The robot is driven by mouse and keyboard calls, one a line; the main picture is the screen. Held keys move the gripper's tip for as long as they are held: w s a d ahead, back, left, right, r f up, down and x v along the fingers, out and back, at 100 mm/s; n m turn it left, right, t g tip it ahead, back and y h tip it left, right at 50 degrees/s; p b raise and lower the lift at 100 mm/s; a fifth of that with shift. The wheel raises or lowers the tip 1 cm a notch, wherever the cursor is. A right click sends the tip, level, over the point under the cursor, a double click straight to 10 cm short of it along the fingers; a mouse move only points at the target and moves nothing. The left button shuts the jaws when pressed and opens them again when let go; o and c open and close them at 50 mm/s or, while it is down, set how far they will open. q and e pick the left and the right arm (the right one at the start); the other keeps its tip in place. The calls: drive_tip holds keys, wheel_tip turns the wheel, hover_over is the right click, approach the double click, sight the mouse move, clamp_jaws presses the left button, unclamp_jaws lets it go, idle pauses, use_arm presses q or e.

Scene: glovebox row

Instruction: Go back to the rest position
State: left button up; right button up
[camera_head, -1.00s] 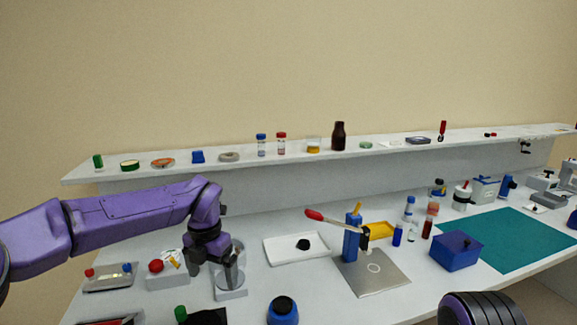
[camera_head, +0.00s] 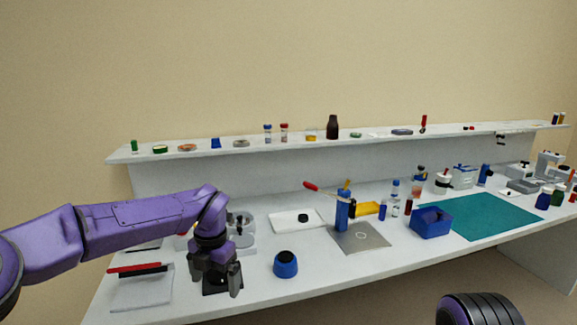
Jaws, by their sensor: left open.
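My left arm comes in from the left, purple with a dark wrist. Its gripper (camera_head: 215,285) points down over the left part of the white bench (camera_head: 310,277), in front of a black block-like item that it partly hides. The gripper is open, and I see nothing held between its fingers. Of my right arm only a dark rounded part with a purple edge shows at the bottom right; its gripper is out of view.
A blue round-bodied item (camera_head: 286,265) stands right of the gripper. A grey pad (camera_head: 142,292) with a red strip lies left. A blue press (camera_head: 342,212) with a red-tipped lever, a blue box (camera_head: 432,222) and a teal mat (camera_head: 485,217) are farther right. A loaded shelf (camera_head: 290,145) runs behind.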

use_arm(q)
drive_tip(key=s+a+f+m+t+y, duration=0.1)
drive_tip(key=s+a+f+m+y, duration=0.25)
drive_tip(key=f, duration=0.45)
drive_tip(key=s+a+f+m+t+y, duration=0.1)
drive_tip(key=s+a+f+m+y, duration=0.2)
drive_tip(key=f, duration=0.5)
drive_tip(key=s+a+f+m+t+y, duration=0.1)
drive_tip(key=s+a+f+m+y, duration=0.1)
drive_tip(key=s+a+f+m, duration=0.45)
drive_tip(key=s+f+m+h, duration=0.2)
drive_tip(key=s+f+m, duration=0.3)
drive_tip(key=s, duration=0.6)
drive_tip(key=s+f+m+h, duration=0.3)
drive_tip(key=s+f+m, duration=0.2)
drive_tip(key=s, duration=0.7)
drive_tip(key=shift+f+m+h, duration=0.15)
drive_tip(key=shift+m+h, duration=0.2)
drive_tip(key=shift+m, duration=0.75)
